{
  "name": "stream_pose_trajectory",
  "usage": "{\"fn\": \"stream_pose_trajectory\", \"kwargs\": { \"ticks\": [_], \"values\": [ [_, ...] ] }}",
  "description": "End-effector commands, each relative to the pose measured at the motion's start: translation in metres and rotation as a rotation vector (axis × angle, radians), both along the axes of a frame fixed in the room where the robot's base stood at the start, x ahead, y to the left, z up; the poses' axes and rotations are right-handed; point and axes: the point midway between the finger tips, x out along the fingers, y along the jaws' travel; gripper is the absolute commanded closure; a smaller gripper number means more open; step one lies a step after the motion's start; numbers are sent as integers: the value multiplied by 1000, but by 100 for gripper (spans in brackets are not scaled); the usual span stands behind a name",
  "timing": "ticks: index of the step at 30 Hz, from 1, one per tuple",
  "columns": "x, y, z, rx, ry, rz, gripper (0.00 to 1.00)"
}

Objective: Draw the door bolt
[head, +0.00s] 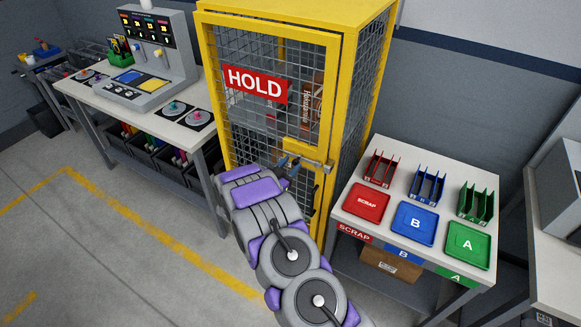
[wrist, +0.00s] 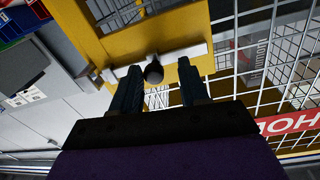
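The door bolt (head: 314,162) is a pale metal bar lying across the front of a yellow mesh cage door (head: 275,105). In the wrist view the bolt (wrist: 178,53) runs across a yellow plate, with a dark round knob (wrist: 153,73) sticking out toward me. My gripper (head: 289,163) is at the bolt. In the wrist view my gripper (wrist: 161,76) is open, with the knob between its fingertips, nearer the left finger. I cannot tell whether the finger touches it.
A red HOLD sign (head: 255,83) is on the door. At right, a table (head: 394,190) holds red, blue and green trays and racks. At left, a workbench (head: 143,97) carries a control panel. The floor (head: 120,270) at left is clear, with a yellow line.

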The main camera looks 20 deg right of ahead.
Motion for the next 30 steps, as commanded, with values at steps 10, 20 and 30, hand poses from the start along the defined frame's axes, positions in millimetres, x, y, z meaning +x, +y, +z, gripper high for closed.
{"fn": "stream_pose_trajectory", "kwargs": {
  "ticks": [10, 20, 30],
  "values": [
    [-3, 1, 0, 0, 0, -2, 50],
    [-30, 45, 0, -1, 2, 0, 50],
    [-67, 102, 0, 0, 0, 2, 50]
  ]
}}
